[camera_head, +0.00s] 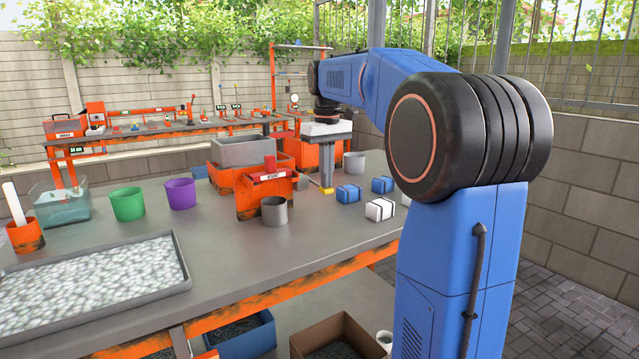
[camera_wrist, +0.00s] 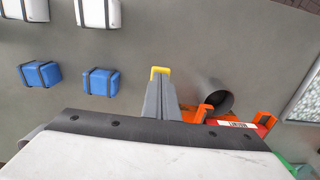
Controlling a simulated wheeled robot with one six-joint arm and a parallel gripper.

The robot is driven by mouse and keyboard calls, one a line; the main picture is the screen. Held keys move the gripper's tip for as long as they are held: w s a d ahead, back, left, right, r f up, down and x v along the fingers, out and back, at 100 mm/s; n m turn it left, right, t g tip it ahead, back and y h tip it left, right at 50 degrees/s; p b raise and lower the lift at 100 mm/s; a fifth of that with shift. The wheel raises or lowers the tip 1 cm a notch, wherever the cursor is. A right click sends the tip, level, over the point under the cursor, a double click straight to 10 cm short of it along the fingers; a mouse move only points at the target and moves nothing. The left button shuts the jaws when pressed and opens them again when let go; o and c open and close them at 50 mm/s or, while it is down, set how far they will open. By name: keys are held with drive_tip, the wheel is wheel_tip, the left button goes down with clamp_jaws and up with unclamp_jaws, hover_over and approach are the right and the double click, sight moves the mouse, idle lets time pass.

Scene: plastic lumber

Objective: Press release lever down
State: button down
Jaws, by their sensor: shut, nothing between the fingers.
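An orange housing (camera_head: 263,198) stands on the grey bench, with a white label strip on its front. A small upright red piece (camera_head: 270,163) at its top looks like the release lever. In the wrist view, a red part (camera_wrist: 265,121) and a white label show beside the orange housing (camera_wrist: 210,109), partly hidden by my wrist. My gripper (camera_head: 327,190) points down, shut and empty, to the right of the housing in the head view. Its yellow tips (camera_wrist: 160,71) are together in the wrist view, left of the red part and apart from it.
A grey cup (camera_head: 274,211) stands in front of the housing. Blue blocks (camera_head: 348,193) and a strapped white block (camera_head: 380,209) lie to the right. A grey bin (camera_head: 241,152) is behind. Green (camera_head: 128,204) and purple (camera_head: 180,194) cups and a pebble tray (camera_head: 184,262) are left.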

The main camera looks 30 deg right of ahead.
drive_tip(key=shift+r, duration=2.35)
drive_tip(key=shift+s, duration=0.1)
drive_tip(key=s+a+f, duration=0.3)
drive_tip(key=s, duration=0.2)
drive_tip(key=s+a+f+t, duration=0.1)
drive_tip(key=s+a+f, duration=0.2)
drive_tip(key=s+a, duration=0.1)
drive_tip(key=s+a+f+t, duration=0.1)
drive_tip(key=s+a+f, duration=0.2)
drive_tip(key=s, duration=0.3)
drive_tip(key=shift+s+a, duration=0.15)
drive_tip(key=shift+a, duration=0.1)
drive_tip(key=s+a+f+t, duration=0.1)
drive_tip(key=s+a+f, duration=0.1)
drive_tip(key=s+f, duration=0.5)
drive_tip(key=s+a+f+t, duration=0.1)
drive_tip(key=s+a+f, duration=0.2)
drive_tip(key=s+f, duration=0.4)
wheel_tip(320, 180, down, 3)
drive_tip(key=shift+s+a+r+t, duration=0.1)
drive_tip(key=shift+s+a+t, duration=0.05)
drive_tip(key=shift+s+t, duration=0.25)
